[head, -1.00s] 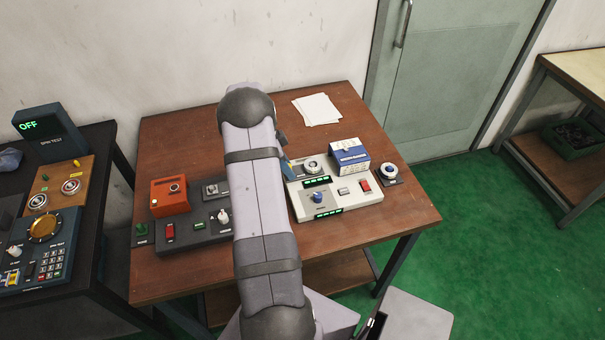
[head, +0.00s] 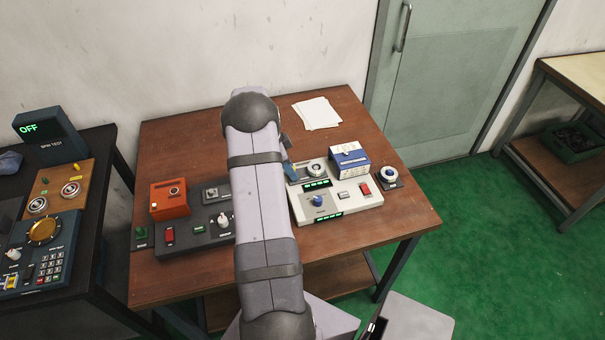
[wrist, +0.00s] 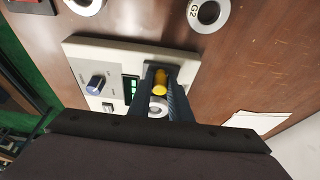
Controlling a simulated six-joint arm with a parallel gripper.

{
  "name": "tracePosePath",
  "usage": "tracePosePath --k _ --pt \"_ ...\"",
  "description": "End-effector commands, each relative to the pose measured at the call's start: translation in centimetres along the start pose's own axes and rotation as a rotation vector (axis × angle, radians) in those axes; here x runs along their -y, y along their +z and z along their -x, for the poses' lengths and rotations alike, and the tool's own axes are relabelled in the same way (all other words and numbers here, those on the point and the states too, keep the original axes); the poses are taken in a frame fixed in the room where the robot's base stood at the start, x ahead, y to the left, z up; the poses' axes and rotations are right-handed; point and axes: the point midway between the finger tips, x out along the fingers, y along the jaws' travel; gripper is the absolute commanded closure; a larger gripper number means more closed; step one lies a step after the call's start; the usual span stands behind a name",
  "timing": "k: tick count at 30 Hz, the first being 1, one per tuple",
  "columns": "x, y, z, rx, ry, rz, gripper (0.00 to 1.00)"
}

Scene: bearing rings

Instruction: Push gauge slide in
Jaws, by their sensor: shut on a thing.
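The pale gauge panel (head: 352,199) lies on the brown table, with a blue knob (head: 317,200), green displays and a grey ring (head: 314,168) on it. In the wrist view the panel (wrist: 85,55) shows a dark recess at its end, where a yellow handle (wrist: 159,82) sits, apparently the slide's handle. My gripper (wrist: 161,78) is shut on this yellow handle, one blue-grey finger on each side. The ring (wrist: 157,107) shows just below the handle between the fingers. In the head view my arm hides most of the gripper and the handle; only a bluish finger (head: 290,171) shows.
A blue and white box (head: 349,160) stands at the panel's back right. A dark control unit with an orange box (head: 169,198) is left of my arm. A ring marked G2 (wrist: 208,12) lies on the table beside the panel. White papers (head: 317,113) lie at the back.

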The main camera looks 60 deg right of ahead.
Motion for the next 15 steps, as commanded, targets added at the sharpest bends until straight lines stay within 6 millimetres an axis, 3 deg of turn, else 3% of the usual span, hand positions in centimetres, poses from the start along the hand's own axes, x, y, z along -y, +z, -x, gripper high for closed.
tracePosePath --k 1,15 --pt "-0.5 0.1 -0.8 0.005 0.013 -0.001 0.98" --pt "-0.5 -2.3 -1.7 0.007 0.015 -0.002 0.98"
